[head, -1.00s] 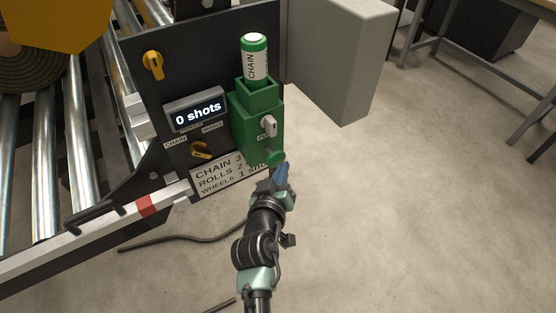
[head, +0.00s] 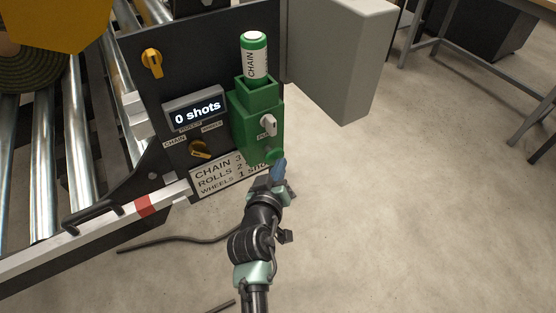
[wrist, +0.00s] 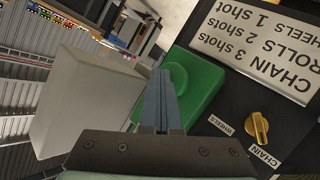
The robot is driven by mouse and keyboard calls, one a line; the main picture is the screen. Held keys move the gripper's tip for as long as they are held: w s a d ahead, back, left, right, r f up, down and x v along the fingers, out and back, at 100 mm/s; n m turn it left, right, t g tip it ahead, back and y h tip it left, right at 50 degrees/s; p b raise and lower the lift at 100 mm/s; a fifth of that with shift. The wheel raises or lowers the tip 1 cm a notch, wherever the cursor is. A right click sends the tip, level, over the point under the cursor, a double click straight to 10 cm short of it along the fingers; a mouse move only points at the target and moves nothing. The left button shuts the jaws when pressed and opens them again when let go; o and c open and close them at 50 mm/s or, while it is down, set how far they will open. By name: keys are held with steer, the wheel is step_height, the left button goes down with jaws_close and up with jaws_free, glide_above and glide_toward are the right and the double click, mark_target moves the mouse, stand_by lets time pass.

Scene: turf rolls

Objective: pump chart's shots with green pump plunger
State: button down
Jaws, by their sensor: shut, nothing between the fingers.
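The green pump (head: 257,120) is mounted on the dark panel, with a bottle labelled CHAIN (head: 254,56) standing in its top. Its round green plunger (head: 273,154) is low on the front; it also shows in the wrist view (wrist: 177,76). My gripper (head: 279,167) is shut and empty, its blue-grey fingertips at the plunger; in the wrist view the fingers (wrist: 164,95) overlap the plunger's edge. I cannot tell whether they touch. The chart (head: 230,173) reads CHAIN 3, ROLLS 2, WHEELS 1 shot. The display (head: 196,111) reads "0 shots".
A yellow selector knob (head: 200,149) sits below the display among its labels. Another yellow knob (head: 152,62) is higher on the panel. A grey box (head: 345,60) stands right of the pump. Metal rollers (head: 85,120) lie left. Floor to the right is open.

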steer(key=shift+w+a+r+b, duration=0.2)
steer(key=shift+w+a+b, duration=0.25)
steer(key=shift+w+a, duration=0.2)
stand_by(0.8)
steer(key=shift+d, duration=0.1)
steer(key=shift+s+d+f+p, duration=0.1)
steer(key=shift+s+d+p, duration=0.45)
steer(key=shift+s, duration=0.2)
steer(key=shift+s+d+f+p, duration=0.1)
steer(key=shift+s+d+p, duration=0.35)
steer(key=shift+s, duration=0.25)
steer(key=shift+d, duration=0.1)
steer(key=s+d+p, duration=0.1)
steer(key=s, duration=0.1)
steer(key=s+d+p, duration=0.1)
steer(key=s+d, duration=0.1)
steer(key=shift+p, duration=0.35)
steer(key=shift+a, duration=0.1)
